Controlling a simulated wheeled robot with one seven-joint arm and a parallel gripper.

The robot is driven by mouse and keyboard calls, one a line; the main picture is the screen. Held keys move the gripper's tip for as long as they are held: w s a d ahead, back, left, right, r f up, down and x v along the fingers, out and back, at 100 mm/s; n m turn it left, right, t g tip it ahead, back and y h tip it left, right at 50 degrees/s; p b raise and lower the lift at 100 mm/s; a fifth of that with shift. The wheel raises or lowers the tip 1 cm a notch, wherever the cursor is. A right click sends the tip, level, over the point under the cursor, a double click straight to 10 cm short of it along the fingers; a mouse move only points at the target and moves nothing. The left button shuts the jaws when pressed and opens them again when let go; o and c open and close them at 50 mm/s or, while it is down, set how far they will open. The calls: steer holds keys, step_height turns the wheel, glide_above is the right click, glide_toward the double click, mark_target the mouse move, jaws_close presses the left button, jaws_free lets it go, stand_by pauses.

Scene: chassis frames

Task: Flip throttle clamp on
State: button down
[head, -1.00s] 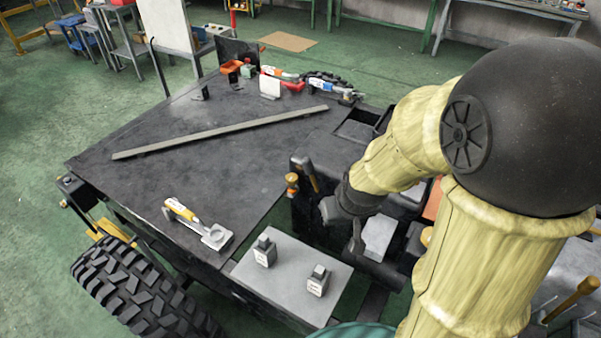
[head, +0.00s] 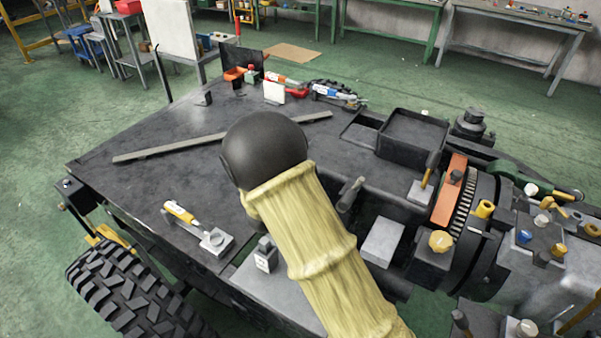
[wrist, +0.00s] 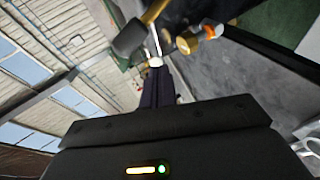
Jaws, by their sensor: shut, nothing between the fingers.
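Three toggle clamps show in the head view; their labels are too small to read, so I cannot tell which is the throttle clamp. A yellow-handled clamp (head: 185,215) lies at the near left edge of the dark deck. A red-handled clamp (head: 290,84) and a blue-handled clamp (head: 332,92) sit at the far edge. My arm covers the middle of the head view and hides my gripper there. In the wrist view my gripper (wrist: 157,68) is shut and empty. A dark-headed lever (wrist: 130,38) and a gold knob (wrist: 200,38) appear beyond its tips.
A long grey bar (head: 175,146) crosses the dark deck (head: 130,180). Knobs and machine parts crowd the right side. A tyre (head: 130,295) is at lower left.

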steer(key=a+n+t+h, duration=0.1)
steer(key=a+f+n+t+h+b, duration=0.1)
steer(key=a+f+n+h, duration=0.1)
steer(key=n, duration=0.1)
steer(key=shift+a+t+h, duration=0.4)
steer(key=shift+w, duration=0.1)
steer(key=p+x, duration=0.1)
steer(key=x, duration=0.8)
steer(key=shift+w+d+f, duration=0.1)
steer(key=shift+w+d, duration=0.15)
steer(key=shift+w, duration=0.05)
steer(key=shift+d, duration=0.15)
steer(key=s+d, duration=0.1)
steer(key=s+d+r+p, duration=0.1)
steer(key=shift+s+d+r, duration=0.1)
steer(key=shift+s+r, duration=0.15)
